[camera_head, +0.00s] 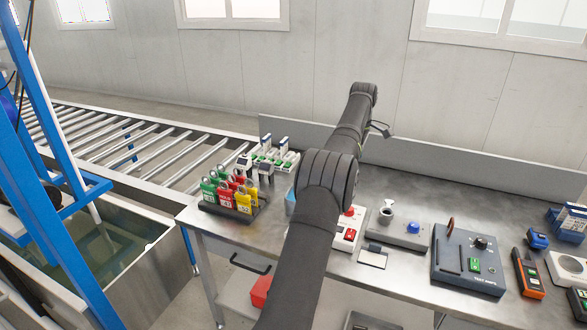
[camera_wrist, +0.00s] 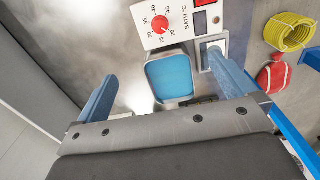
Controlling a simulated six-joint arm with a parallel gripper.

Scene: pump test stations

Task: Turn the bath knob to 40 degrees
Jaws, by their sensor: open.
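The bath knob (camera_wrist: 160,23) is a small round red dial on a white panel (camera_wrist: 150,39) marked "BATH °C", with a number scale around it. The pointer's exact setting is too small to read. In the head view a white box (camera_head: 340,239) with a red round part (camera_head: 349,211) stands beside my arm, partly hidden by it. My gripper (camera_wrist: 160,66) is open and empty, its two bluish fingers wide apart. The knob shows beyond the fingertips, between their lines, and is not touched. In the head view my gripper is mostly hidden by my arm.
A blue-filled bath (camera_wrist: 170,77) lies between the fingers and the panel. Colored padlocks (camera_head: 236,196) stand on the bench at left; a grey box with a blue button (camera_head: 413,227) and a dark test unit (camera_head: 467,261) stand at right. A yellow coil (camera_wrist: 289,32) hangs at right.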

